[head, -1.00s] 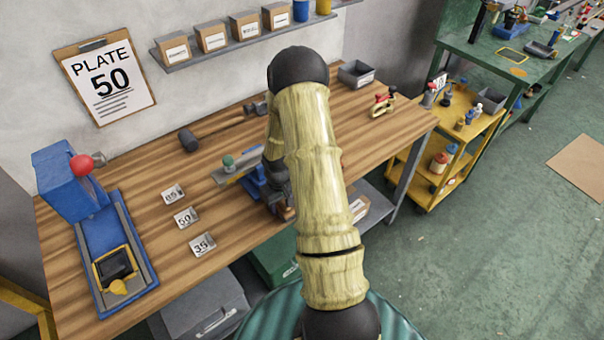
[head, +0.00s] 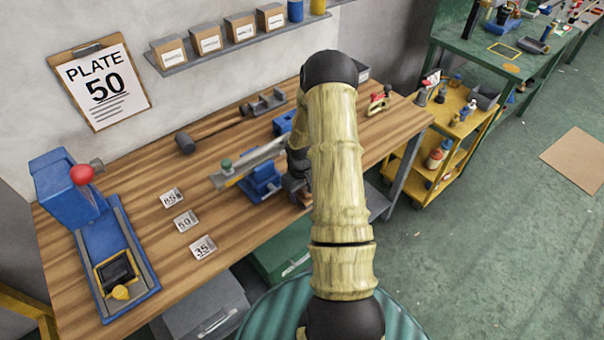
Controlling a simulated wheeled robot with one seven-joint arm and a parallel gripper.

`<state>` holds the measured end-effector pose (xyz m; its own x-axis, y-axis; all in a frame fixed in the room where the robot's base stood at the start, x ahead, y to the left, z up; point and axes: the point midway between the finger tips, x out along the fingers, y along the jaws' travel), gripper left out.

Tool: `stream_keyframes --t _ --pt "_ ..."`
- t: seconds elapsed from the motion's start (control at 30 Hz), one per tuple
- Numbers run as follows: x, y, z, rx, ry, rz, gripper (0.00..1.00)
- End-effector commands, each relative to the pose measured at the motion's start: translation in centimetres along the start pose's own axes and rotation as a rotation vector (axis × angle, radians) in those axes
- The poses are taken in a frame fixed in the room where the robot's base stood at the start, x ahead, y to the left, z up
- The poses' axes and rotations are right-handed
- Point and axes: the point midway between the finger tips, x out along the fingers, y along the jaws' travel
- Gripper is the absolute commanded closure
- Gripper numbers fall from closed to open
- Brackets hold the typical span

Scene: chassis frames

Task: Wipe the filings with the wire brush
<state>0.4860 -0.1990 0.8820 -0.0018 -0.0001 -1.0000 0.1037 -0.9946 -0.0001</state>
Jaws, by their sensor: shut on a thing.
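My gripper (head: 297,187) is low over the bench's front edge, mostly hidden behind my own arm. It is shut on what seems to be the wire brush, of which only a small brownish part shows beside the jaws. A blue vise (head: 264,183) stands just left of my gripper, with a long grey metal piece (head: 247,166) with a green knob lying across it. The filings are too small to make out, and the bench beside the vise is partly hidden by my arm.
A yellow cart (head: 440,160) stands at right. Green floor (head: 470,260) is open there.

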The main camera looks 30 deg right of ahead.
Motion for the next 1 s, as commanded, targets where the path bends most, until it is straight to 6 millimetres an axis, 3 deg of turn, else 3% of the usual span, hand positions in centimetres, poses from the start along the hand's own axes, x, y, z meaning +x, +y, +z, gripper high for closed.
stream_keyframes --t 0.1,0.6,1.0 --pt "-2.9 -0.2 -0.1 -0.004 0.003 0.001 0.78" --pt "-7.2 -0.6 -0.3 -0.011 0.001 0.0 0.78" --pt "-8.1 -1.0 -0.4 -0.018 0.001 -0.001 0.78"
